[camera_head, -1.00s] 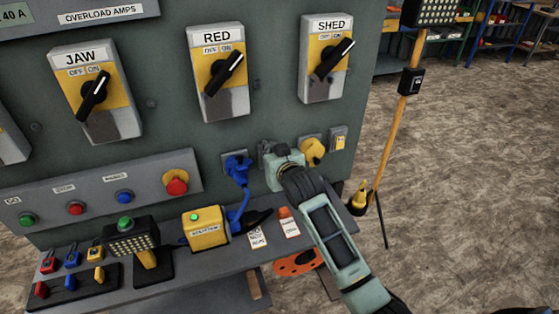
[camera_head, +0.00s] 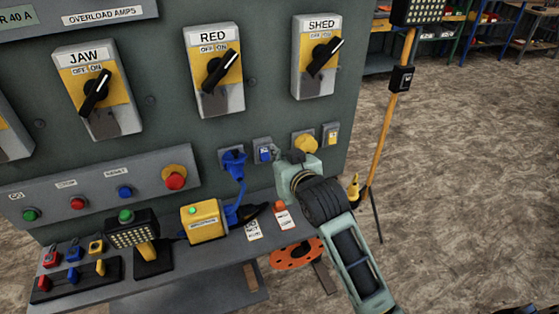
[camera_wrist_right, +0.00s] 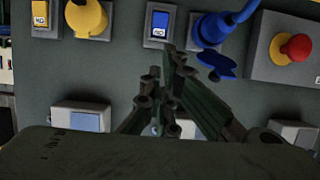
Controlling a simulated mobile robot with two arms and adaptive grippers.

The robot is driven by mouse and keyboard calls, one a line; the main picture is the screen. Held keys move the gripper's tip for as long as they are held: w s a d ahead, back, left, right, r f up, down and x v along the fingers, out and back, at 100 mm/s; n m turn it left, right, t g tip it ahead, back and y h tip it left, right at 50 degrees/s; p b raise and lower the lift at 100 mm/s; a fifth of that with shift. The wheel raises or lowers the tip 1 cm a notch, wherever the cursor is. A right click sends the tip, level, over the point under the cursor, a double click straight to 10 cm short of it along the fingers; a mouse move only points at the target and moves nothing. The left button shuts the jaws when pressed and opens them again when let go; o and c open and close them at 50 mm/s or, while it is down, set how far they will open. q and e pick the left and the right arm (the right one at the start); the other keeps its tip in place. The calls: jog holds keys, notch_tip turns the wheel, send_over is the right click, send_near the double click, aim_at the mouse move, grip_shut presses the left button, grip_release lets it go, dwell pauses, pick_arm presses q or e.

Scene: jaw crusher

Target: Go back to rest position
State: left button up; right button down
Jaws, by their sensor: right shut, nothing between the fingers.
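My right gripper (camera_head: 283,168) is in front of the green control panel (camera_head: 290,122), at the lower right of the head view. In the right wrist view its fingers (camera_wrist_right: 165,75) are closed together with nothing between them. Whether the fingertips touch the panel cannot be told from the head view. My left gripper is in no view.
Rotary switches JAW (camera_head: 96,92), RED (camera_head: 215,72) and SHED (camera_head: 321,58) stick out above. A shelf (camera_head: 195,272) below carries a yellow box (camera_head: 206,220), a lamp (camera_head: 132,235) and padlocks. A yellow lamp stand (camera_head: 389,130) stands right; open floor lies beyond.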

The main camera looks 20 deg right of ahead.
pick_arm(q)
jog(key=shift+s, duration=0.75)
